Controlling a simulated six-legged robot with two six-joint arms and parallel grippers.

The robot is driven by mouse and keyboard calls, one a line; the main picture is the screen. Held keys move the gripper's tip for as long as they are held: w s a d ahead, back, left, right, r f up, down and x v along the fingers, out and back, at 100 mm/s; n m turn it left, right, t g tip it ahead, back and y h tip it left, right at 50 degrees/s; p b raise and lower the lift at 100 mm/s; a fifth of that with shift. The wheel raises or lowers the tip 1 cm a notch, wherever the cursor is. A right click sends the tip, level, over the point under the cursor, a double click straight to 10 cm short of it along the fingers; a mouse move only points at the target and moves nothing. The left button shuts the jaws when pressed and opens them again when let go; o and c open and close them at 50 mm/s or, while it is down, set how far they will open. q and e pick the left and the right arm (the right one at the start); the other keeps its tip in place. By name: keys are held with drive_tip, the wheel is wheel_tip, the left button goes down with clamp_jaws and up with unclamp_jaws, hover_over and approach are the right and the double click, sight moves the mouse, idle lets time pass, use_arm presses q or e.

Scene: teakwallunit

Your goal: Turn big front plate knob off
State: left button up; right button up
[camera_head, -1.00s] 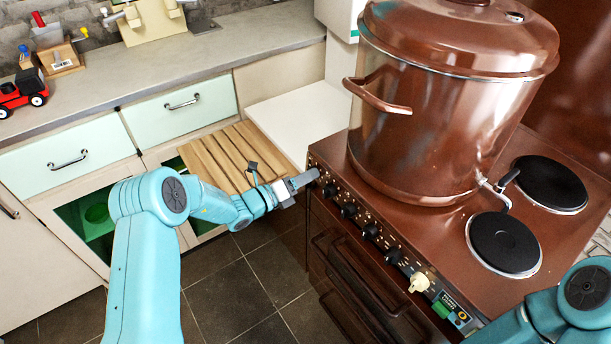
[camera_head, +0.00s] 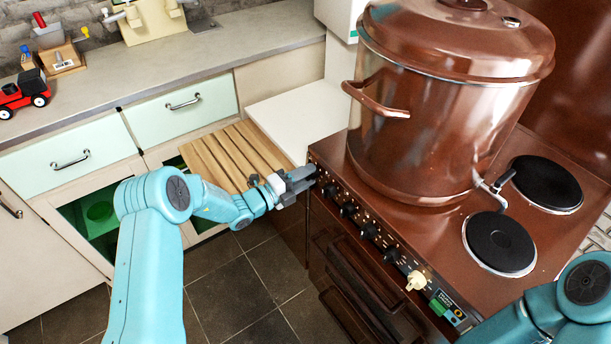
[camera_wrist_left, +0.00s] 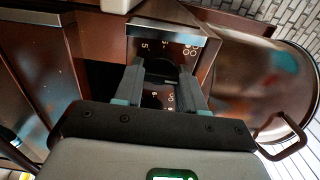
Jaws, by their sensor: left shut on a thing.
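The brown stove's front panel carries a row of black knobs along its upper edge. My left gripper (camera_head: 300,180) is at the far left end of this row, with its fingertips at the panel. In the left wrist view, the two grey fingers (camera_wrist_left: 158,88) are closed around a dark round knob (camera_wrist_left: 158,70), with white markings on the panel beside it. In the head view the fingers hide most of that knob. Other black knobs (camera_head: 348,209) follow to the right and are untouched. My right gripper is out of view; only part of the right arm shows at bottom right.
A large brown pot (camera_head: 440,110) with a side handle stands on the stove top, close behind the knobs. Two black hotplates (camera_head: 500,242) are at the right. A cream knob (camera_head: 417,281) sits farther along the panel. A slatted wooden board (camera_head: 228,160) lies left of the stove.

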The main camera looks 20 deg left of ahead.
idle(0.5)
use_arm(q)
drive_tip(key=o, duration=1)
drive_tip(key=shift+o, duration=0.2)
drive_tip(key=v, duration=1.6)
drive_tip(key=shift+a+b, duration=0.15)
drive_tip(key=shift+b, duration=0.15)
drive_tip(key=shift+s, duration=0.15)
